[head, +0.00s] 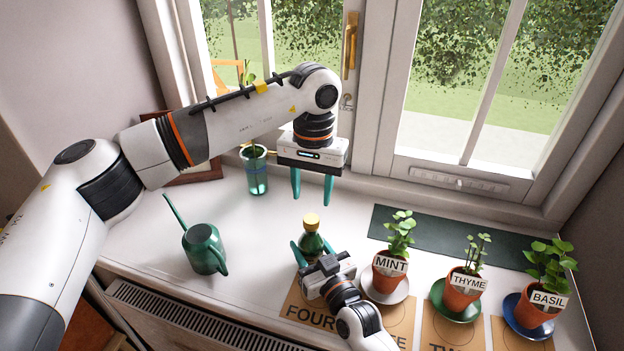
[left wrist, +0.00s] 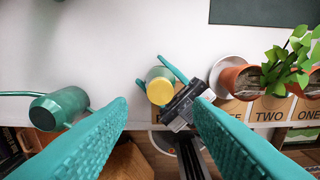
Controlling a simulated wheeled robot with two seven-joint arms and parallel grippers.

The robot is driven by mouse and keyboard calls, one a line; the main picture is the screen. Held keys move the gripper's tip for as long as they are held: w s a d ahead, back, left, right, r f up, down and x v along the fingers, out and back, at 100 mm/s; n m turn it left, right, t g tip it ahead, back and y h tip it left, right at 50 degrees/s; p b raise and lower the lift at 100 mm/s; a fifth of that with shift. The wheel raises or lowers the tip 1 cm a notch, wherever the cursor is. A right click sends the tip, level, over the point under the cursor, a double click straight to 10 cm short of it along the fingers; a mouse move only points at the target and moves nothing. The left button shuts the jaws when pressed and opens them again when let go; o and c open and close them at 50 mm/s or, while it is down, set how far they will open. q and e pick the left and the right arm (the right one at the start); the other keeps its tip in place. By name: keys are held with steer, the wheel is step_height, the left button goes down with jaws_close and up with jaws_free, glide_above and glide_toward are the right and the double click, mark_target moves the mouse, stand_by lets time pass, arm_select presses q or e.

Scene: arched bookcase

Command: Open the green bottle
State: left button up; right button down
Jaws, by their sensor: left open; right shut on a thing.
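The green bottle (head: 312,242) stands upright on the white windowsill with a yellow cap (head: 312,222) on top. My right gripper (head: 312,252) is shut on the bottle's body from the front, below the cap. My left gripper (head: 312,195) is open and empty, fingers pointing down, above and behind the bottle in the head view. In the left wrist view the yellow cap (left wrist: 160,91) shows from above between my two teal fingers (left wrist: 160,135), well below them. The lower part of the bottle is hidden behind my right gripper.
A green watering can (head: 204,250) stands to the left. Potted mint (head: 390,272), thyme (head: 462,288) and basil (head: 537,305) stand on saucers to the right. A glass with a plant cutting (head: 256,175) is at the back, near the window. The sill between can and bottle is clear.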

mark_target(311, 218)
arm_select(q)
step_height(311, 218, down, 6)
steer(key=shift+s+f, duration=0.1)
steer(key=shift+s, duration=0.05)
stand_by(0.3)
